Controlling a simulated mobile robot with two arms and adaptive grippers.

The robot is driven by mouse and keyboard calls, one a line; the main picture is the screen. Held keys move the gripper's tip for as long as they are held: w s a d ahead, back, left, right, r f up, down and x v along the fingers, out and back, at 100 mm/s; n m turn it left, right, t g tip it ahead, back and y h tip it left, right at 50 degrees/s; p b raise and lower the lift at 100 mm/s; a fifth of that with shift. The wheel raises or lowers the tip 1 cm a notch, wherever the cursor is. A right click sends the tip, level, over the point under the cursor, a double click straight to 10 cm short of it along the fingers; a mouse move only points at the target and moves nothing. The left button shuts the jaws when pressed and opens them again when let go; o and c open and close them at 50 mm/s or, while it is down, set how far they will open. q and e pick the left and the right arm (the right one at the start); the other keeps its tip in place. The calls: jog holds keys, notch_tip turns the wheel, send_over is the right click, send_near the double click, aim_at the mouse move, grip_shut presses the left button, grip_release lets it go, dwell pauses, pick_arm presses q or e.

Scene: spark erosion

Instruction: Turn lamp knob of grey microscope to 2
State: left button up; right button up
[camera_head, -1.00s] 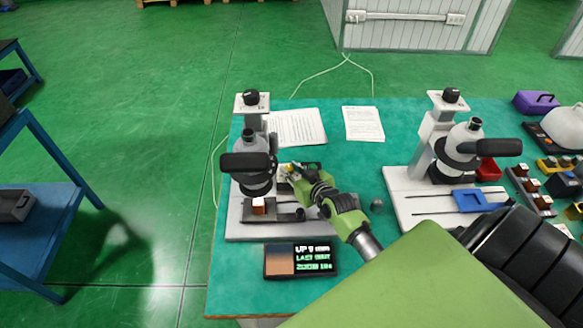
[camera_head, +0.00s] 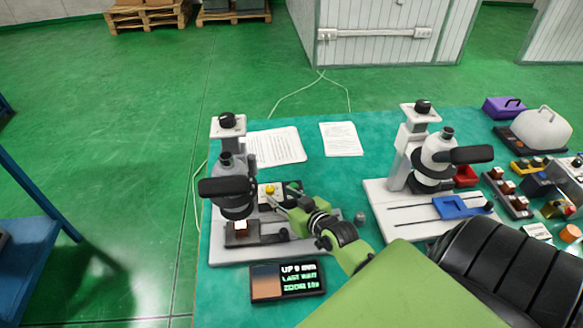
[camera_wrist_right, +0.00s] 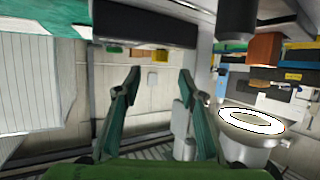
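The left microscope (camera_head: 226,165) has a grey body, a black eyepiece arm and a light base. A black knob (camera_head: 227,119) tops its column. Behind its stage sits a small dark box with a round yellow part (camera_head: 269,190); I cannot tell which is the lamp knob, and no number is readable. My right gripper (camera_head: 275,203) is just in front of the yellow part, over the base; contact is unclear. In the right wrist view its fingers (camera_wrist_right: 160,85) stand apart with nothing between them. A lit white ring (camera_wrist_right: 252,121) shows to their right. My left gripper is out of view.
A second, whiter microscope (camera_head: 438,155) stands to the right with a blue plate on its base. A small display (camera_head: 287,281) lies in front of the left microscope. Paper sheets (camera_head: 341,139) lie behind. Bare green table (camera_head: 345,185) separates the microscopes.

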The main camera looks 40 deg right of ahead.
jog(key=v, duration=0.5)
jog(key=shift+s+r, duration=0.1)
jog(key=shift+s, duration=0.1)
dwell(0.4)
